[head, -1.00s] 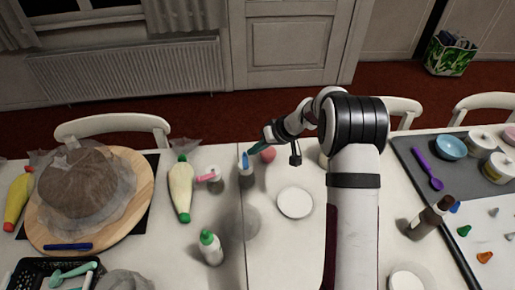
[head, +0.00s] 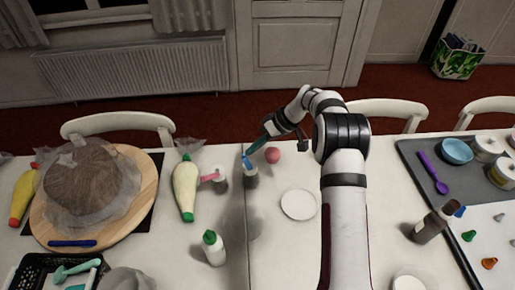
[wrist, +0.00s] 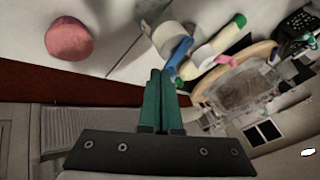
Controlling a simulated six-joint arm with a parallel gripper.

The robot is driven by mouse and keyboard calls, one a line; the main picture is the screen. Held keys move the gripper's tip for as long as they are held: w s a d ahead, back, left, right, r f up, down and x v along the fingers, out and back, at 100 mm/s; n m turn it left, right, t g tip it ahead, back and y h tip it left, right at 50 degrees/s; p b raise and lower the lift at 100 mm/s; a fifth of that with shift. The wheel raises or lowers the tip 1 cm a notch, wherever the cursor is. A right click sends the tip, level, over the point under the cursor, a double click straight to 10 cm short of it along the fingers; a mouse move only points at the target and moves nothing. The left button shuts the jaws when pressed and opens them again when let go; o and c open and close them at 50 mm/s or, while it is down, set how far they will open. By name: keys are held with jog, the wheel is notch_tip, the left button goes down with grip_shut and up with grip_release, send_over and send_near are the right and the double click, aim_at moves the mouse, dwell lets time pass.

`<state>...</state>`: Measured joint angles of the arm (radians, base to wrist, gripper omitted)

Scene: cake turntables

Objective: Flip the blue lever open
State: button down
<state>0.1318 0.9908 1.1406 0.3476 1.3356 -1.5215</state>
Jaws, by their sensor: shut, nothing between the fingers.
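The blue lever (head: 246,162) stands steeply on top of a small whitish container (head: 251,178) near the middle of the table. In the wrist view the blue lever (wrist: 180,53) lies just right of my fingertips, with the container (wrist: 172,36) behind it. My gripper (head: 254,149) has dark teal fingers pressed together with nothing between them. It reaches down from the upper right, with its tips close to the lever's top. The fingers also fill the middle of the wrist view (wrist: 162,72). I cannot tell whether they touch the lever.
A pink lever on a similar container (head: 220,178) stands close on the left, beside a cream squeeze bottle (head: 185,190). A white disc (head: 298,205) and a green-capped bottle (head: 214,248) are nearer the front.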

aim_at(243, 155)
jog(key=shift+a+n+g, duration=1)
jog(key=shift+a+n, duration=0.6)
jog(key=shift+a, duration=0.05)
jog(key=shift+s+a, duration=0.5)
jog(key=shift+a, duration=0.25)
jog(key=shift+s+d, duration=0.5)
jog(key=shift+d, duration=0.15)
jog(key=w+d+f+v, duration=0.1)
jog(key=d+v, duration=0.1)
jog(key=v, duration=1)
jog(key=shift+w+f, duration=0.25)
jog(key=shift+w, duration=0.1)
